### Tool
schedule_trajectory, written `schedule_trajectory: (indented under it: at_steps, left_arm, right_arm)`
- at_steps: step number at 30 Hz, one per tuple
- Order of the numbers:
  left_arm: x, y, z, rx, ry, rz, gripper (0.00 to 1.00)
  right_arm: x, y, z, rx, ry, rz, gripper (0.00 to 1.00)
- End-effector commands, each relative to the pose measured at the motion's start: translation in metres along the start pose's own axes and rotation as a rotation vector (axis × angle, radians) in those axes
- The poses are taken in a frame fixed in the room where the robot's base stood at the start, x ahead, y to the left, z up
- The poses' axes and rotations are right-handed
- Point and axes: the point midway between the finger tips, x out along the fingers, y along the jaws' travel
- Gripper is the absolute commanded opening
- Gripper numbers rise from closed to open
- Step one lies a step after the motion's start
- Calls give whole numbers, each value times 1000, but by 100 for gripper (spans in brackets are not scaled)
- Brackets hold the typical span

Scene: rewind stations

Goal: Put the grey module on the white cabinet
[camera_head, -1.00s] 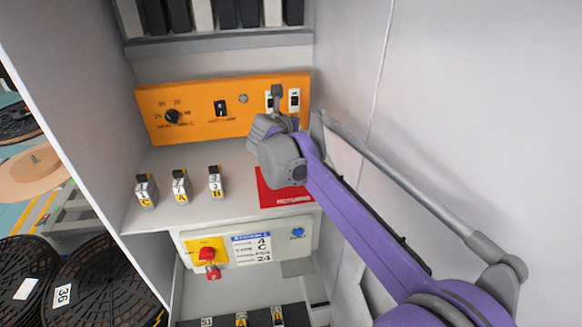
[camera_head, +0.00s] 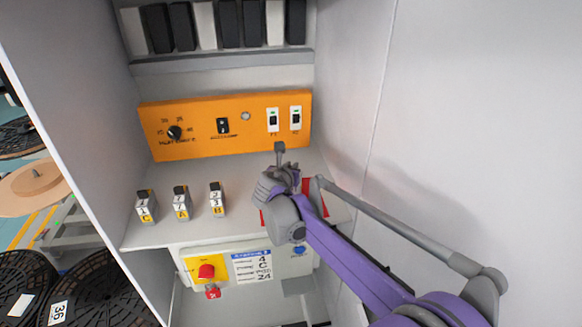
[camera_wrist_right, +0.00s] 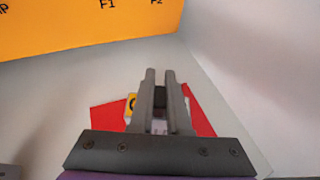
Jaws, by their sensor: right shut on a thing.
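The white cabinet (camera_head: 225,165) stands in front of me in the head view, with an inner shelf. My right gripper (camera_head: 278,182) is above the right part of this shelf, over a red patch (camera_head: 311,196). In the right wrist view its fingers (camera_wrist_right: 160,88) are shut on a small module, the grey module (camera_wrist_right: 158,99), mostly hidden between them. A yellow and white label shows beside the left finger. I cannot tell whether the module touches the shelf. My left gripper is not in view.
Three small labelled modules (camera_head: 181,204) stand in a row on the shelf's left. An orange panel (camera_head: 200,130) with a knob and switches is behind. A lower panel (camera_head: 290,262) has a red knob (camera_head: 206,271). The cabinet's right wall (camera_head: 345,110) is close to my arm.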

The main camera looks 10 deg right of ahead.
Motion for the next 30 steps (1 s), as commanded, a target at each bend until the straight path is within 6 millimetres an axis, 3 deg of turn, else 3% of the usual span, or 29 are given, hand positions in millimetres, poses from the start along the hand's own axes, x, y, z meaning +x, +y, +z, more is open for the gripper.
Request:
schedule_trajectory:
  at_steps: [4,5,9,20,23,30]
  left_arm:
    - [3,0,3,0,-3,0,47]
    - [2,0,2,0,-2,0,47]
    - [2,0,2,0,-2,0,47]
    - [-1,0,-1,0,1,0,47]
    - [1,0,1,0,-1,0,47]
    - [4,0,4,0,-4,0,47]
  right_arm:
    - [2,0,-5,0,0,0,0]
    - [2,0,-4,0,0,0,20]
    - [1,0,-3,0,0,0,45]
    - [-1,0,2,0,-1,0,45]
    - [-13,0,0,0,1,1,45]
    - [-64,1,-1,0,1,3,45]
